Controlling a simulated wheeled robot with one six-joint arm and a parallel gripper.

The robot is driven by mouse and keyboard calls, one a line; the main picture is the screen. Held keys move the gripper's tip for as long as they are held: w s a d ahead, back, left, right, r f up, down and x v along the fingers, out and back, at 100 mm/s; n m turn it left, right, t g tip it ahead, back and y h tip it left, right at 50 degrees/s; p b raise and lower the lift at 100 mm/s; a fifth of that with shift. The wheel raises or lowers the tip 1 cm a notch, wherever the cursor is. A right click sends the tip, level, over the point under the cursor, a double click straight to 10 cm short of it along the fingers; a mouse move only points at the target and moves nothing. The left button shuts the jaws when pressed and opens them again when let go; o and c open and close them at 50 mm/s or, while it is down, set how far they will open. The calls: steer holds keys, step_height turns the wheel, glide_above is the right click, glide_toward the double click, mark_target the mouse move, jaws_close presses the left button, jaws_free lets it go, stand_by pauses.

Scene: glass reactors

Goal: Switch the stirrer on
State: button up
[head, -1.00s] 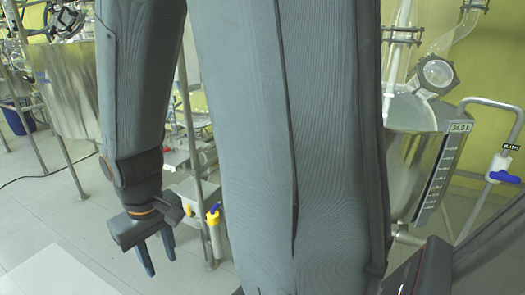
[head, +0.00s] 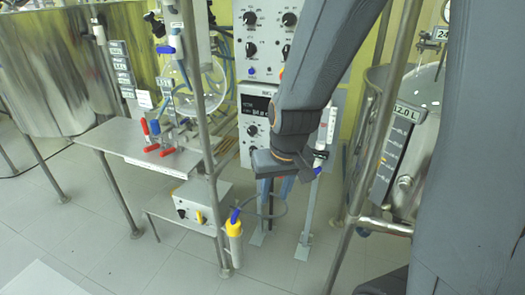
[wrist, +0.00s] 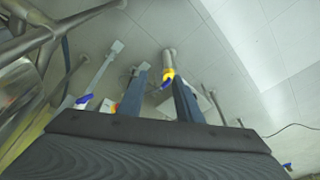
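My gripper (head: 276,194) hangs fingers-down, right of centre in the head view, in front of the grey control panels. Its two fingers are apart, with nothing between them; the wrist view also shows the gripper (wrist: 160,88). An upper grey panel with several black knobs (head: 262,38) stands behind it. Below is a panel with a dark display (head: 257,106) and knobs, partly hidden by my arm. A small pale box (head: 197,208) with a black knob and a yellow part sits on a low shelf. I cannot tell which control is the stirrer's switch.
A steel table (head: 125,139) with red-handled clamps stands left. An upright post with a yellow-and-blue valve (head: 234,228) stands left of my gripper. Steel vessels stand left (head: 60,80) and right (head: 418,95). The front floor (head: 110,255) is clear.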

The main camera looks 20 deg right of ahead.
steer(key=w+a+f+m+t+h+b, duration=0.1)
steer(key=w+f+t+b, duration=0.25)
steer(key=w, duration=0.75)
steer(key=w+a+f+m+t+h+b, duration=0.25)
steer(key=w+f+b, duration=0.2)
steer(key=w, duration=0.65)
steer(key=w+f+m+t+h+b, duration=0.1)
steer(key=w+f+t+b, duration=0.35)
steer(key=w, duration=0.65)
steer(key=w+d+f+m+t+h+b, duration=0.1)
steer(key=w+d+f+m+h+b, duration=0.1)
steer(key=w+d+h+b, duration=0.3)
steer(key=w+h, duration=0.1)
steer(key=w, duration=0.2)
steer(key=shift+w+d+f, duration=0.15)
steer(key=shift+d+f, duration=0.05)
steer(key=shift+d, duration=0.05)
steer(key=shift+m+h, duration=0.25)
steer(key=shift+c, duration=0.4)
jaws_close()
